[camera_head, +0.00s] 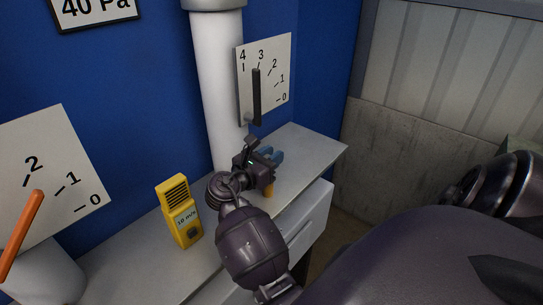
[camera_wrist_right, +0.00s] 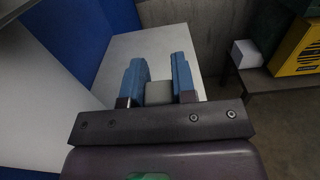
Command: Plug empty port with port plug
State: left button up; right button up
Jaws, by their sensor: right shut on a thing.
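My right gripper (camera_head: 272,155) is above the grey counter, near its back right, in the head view. Its two blue fingers also show in the right wrist view (camera_wrist_right: 157,65). They stand apart, closed on a short grey block-like piece (camera_wrist_right: 158,93) low between them. I cannot tell for certain whether this piece is the port plug. A small orange-yellow part (camera_head: 269,190) shows just below the gripper in the head view; what it belongs to is unclear. I cannot make out an empty port in either view. My left gripper is not in view.
The counter (camera_head: 310,150) carries a yellow meter (camera_head: 179,212) left of my right arm. A white pipe (camera_head: 219,80) and a dial board (camera_head: 281,75) stand behind the gripper. Another board (camera_head: 50,150) with an orange pointer is at left. A yellow box (camera_wrist_right: 300,50) is at right in the wrist view.

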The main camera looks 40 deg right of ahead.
jog(key=shift+f, duration=0.6)
dwell(0.3)
jog(key=shift+f+b, duration=0.3)
jog(key=shift+f, duration=0.55)
jog(key=shift+f, duration=0.4)
jog(key=shift+f, duration=0.2)
jog(key=o, duration=1)
jog(key=shift+s, duration=0.1)
jog(key=shift+f, duration=0.1)
jog(key=shift+a, duration=0.15)
